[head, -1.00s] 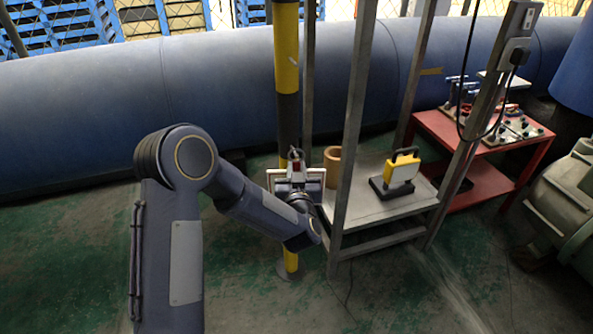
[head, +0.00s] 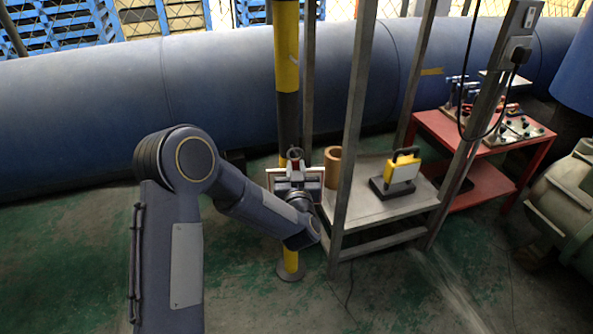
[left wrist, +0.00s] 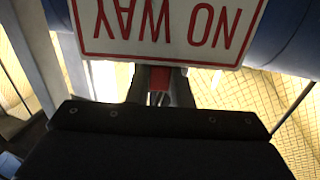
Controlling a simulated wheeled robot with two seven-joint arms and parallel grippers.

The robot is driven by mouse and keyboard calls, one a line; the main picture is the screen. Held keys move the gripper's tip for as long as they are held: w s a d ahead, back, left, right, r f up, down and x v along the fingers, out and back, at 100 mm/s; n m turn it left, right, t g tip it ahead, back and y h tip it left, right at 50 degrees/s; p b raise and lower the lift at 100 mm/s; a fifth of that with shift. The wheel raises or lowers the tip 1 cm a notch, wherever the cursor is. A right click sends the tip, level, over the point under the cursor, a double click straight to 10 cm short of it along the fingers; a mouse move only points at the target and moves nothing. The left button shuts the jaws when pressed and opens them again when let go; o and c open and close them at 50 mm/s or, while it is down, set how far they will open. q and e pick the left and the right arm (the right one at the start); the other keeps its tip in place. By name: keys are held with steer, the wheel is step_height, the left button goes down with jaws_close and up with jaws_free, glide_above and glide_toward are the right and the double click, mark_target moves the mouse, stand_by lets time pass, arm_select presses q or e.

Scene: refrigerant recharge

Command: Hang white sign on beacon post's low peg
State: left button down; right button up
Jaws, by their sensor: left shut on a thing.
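The white sign (left wrist: 168,28) with red letters "NO WAY" shows upside down in the left wrist view. My left gripper (left wrist: 160,88) is shut on it, with a red piece between the fingers. In the head view my left gripper (head: 295,167) is in front of the yellow and black beacon post (head: 287,60). The sign's pale edge (head: 314,174) shows beside the gripper there. The wrist hides much of the sign and the post behind it. I cannot make out the low peg, or whether the sign touches the post. My right gripper is not in view.
A metal frame with a low shelf (head: 365,208) stands just right of the post. It bears a tan cylinder (head: 332,167) and a yellow and black device (head: 402,170). A red table (head: 480,178) is farther right. A large blue pipe (head: 90,95) runs behind.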

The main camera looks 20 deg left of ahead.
arm_select(q)
steer(key=shift+w+a+f+b, duration=0.2)
steer(key=shift+w+f+b, duration=0.1)
steer(key=shift+b, duration=0.2)
stand_by(0.8)
stand_by(0.4)
steer(key=c, duration=1.2)
jaws_free()
